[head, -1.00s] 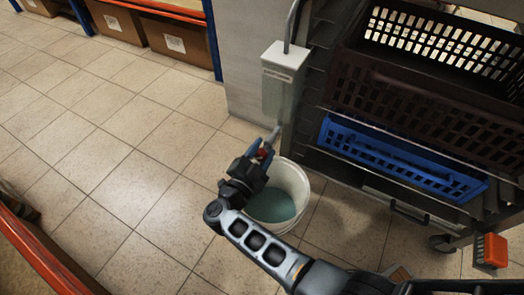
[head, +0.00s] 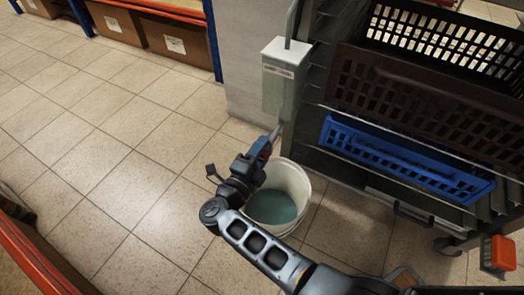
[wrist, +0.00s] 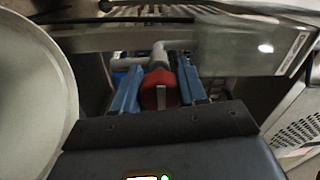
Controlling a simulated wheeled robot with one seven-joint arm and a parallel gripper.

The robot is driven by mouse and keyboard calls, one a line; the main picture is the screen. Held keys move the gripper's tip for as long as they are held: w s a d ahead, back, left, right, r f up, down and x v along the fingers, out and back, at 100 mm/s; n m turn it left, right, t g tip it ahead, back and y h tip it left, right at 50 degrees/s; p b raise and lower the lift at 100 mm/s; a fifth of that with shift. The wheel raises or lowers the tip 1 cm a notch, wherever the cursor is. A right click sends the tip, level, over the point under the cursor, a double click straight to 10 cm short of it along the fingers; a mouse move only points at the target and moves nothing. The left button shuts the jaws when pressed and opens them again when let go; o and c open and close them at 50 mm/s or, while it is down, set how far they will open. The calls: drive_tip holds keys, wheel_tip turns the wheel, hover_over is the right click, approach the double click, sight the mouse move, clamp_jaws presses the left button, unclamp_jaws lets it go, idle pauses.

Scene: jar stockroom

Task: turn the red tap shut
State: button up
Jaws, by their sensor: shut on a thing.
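The red tap (wrist: 160,90) sits on the end of a grey pipe in the wrist view, between the two blue fingers of my gripper (wrist: 158,92). The fingers are shut on it. In the head view my gripper (head: 262,150) is at the tap, above the rim of a white bucket, and the tap shows only as a small red patch, mostly hidden by the fingers. The white bucket (head: 297,183) stands on the floor below and holds blue-green liquid (head: 270,206).
A white box (head: 284,88) with a label is on the wall above the tap. A wheeled rack with a blue crate (head: 400,163) and dark crates (head: 430,105) stands close on the right. An orange box (head: 498,253) is at lower right. The tiled floor at left is clear.

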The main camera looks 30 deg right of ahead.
idle(0.3)
drive_tip(key=o, duration=1)
drive_tip(key=shift+p+v, duration=0.8)
drive_tip(key=shift+v, duration=3.1)
drive_tip(key=shift+s+a+r+p, duration=0.9)
drive_tip(key=shift+a+r, duration=0.25)
drive_tip(key=shift+a, duration=0.3)
drive_tip(key=shift+s+a+r+p, duration=0.85)
drive_tip(key=shift+a+r, duration=0.3)
drive_tip(key=shift+a, duration=0.3)
drive_tip(key=shift+s+a+r+p, duration=0.75)
drive_tip(key=shift+a+r+p, duration=0.3)
drive_tip(key=shift+a, duration=0.35)
